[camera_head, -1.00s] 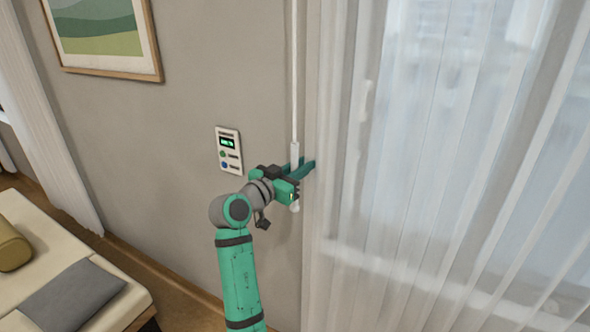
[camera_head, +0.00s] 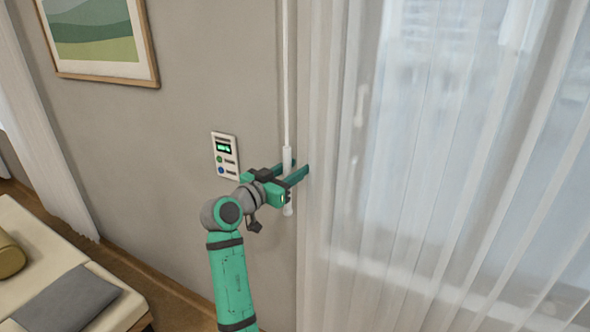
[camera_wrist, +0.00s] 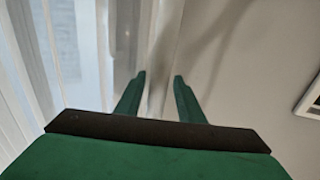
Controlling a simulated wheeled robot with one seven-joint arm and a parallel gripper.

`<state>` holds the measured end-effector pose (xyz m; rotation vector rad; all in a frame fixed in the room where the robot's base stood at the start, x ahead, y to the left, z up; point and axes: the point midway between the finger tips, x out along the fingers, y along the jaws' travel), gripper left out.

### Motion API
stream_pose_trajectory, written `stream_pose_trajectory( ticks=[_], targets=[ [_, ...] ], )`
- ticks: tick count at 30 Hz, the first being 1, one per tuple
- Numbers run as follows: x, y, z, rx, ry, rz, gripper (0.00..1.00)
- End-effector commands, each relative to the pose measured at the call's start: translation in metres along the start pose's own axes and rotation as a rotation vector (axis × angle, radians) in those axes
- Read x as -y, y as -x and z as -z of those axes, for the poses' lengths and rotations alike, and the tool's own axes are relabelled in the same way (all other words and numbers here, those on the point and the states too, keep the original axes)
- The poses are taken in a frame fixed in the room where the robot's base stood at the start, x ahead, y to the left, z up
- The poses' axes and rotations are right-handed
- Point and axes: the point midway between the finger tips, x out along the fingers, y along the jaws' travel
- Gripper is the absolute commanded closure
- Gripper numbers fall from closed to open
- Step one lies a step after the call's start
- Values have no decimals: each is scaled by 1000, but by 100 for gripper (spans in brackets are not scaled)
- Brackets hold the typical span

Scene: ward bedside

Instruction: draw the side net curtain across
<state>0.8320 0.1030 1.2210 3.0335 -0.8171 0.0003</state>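The white net curtain (camera_head: 375,200) hangs in folds over the window in the right half of the head view. It also shows at the left of the wrist view (camera_wrist: 30,70). A thin white wand (camera_head: 286,80) hangs beside its left edge, with a thicker handle (camera_head: 287,160). My gripper (camera_head: 301,167) is at the handle's height, its fingers pointing right toward the curtain edge. In the head view the wand appears to pass between the fingers, its tip showing below.
A wall panel (camera_head: 225,157) with a small display is just left of my gripper. A framed picture (camera_head: 100,40) hangs at upper left. A bed or couch (camera_head: 30,235) with a grey cushion (camera_head: 65,297) is at lower left. Another white curtain (camera_head: 45,150) hangs at far left.

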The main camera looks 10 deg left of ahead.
Motion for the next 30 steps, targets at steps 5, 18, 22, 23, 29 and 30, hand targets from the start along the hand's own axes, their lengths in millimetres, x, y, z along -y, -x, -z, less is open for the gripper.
stream_pose_trajectory(
  ticks=[5, 18, 22, 23, 29, 30],
  targets=[
    [1, 13, -1, 0, 0, 1, 65],
    [1, 89, 0, -1, 0, 2, 65],
    [1, 102, 0, 0, 0, 2, 65],
    [1, 104, 0, 0, 0, 2, 65],
    [0, 108, 0, 0, 0, 0, 65],
    [0, 108, 0, 0, 0, 0, 65]
  ],
)
